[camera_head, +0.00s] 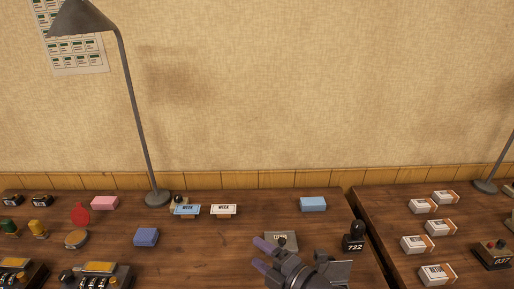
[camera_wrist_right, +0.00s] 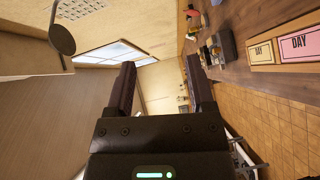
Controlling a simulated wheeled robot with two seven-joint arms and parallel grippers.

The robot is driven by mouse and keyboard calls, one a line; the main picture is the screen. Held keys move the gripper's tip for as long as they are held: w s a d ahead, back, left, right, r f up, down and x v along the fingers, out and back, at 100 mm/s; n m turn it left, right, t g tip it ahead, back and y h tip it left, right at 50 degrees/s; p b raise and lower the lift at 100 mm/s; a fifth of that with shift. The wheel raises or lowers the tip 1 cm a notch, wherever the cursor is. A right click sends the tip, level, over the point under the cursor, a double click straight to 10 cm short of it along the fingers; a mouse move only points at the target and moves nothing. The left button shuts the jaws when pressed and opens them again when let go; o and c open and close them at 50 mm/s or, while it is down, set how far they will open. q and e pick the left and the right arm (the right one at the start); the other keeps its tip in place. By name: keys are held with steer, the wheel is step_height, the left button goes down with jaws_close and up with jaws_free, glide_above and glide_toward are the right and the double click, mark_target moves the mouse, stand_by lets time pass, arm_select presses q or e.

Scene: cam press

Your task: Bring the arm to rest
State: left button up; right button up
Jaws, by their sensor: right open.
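My right gripper (camera_head: 266,255) shows at the bottom middle of the head view, over the front part of the wooden table. Its two purple-grey fingers are apart and point to the left. In the right wrist view its fingers (camera_wrist_right: 160,85) stand apart with nothing between them. A small grey plate-like block (camera_head: 282,238) lies just behind the gripper, partly hidden by it. My left gripper is in neither view.
A black stamp marked 722 (camera_head: 354,238) stands right of the gripper. A lamp (camera_head: 157,197) stands behind. A second table (camera_head: 385,212) adjoins at right.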

steer(key=s+d+f+m+t+h, duration=0.1)
steer(key=s+d+m+h, duration=0.2)
steer(key=d+m+h, duration=0.45)
steer(key=s+d+f+m+t+h, duration=0.1)
steer(key=s+d+m+h, duration=0.2)
steer(key=m, duration=0.7)
steer(key=s+d+f+m+g+h, duration=0.1)
steer(key=s+d+f+m+g, duration=0.15)
steer(key=s+g, duration=0.45)
steer(key=s+d+f+m+g+h, duration=0.1)
steer(key=s+m+g, duration=0.25)
steer(key=s, duration=0.85)
step_height(320, 180, down, 28)
steer(key=s+g+b, duration=0.1)
steer(key=s+b, duration=0.2)
steer(key=b, duration=0.4)
arm_select(q)
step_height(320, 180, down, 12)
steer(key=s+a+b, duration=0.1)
steer(key=b, duration=0.4)
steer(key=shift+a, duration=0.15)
arm_select(e)
steer(key=s+d+f+g, duration=0.1)
steer(key=s+d+f, duration=0.2)
steer(key=s+f, duration=0.9)
steer(key=shift+s+f, duration=0.2)
steer(key=shift+f, duration=0.65)
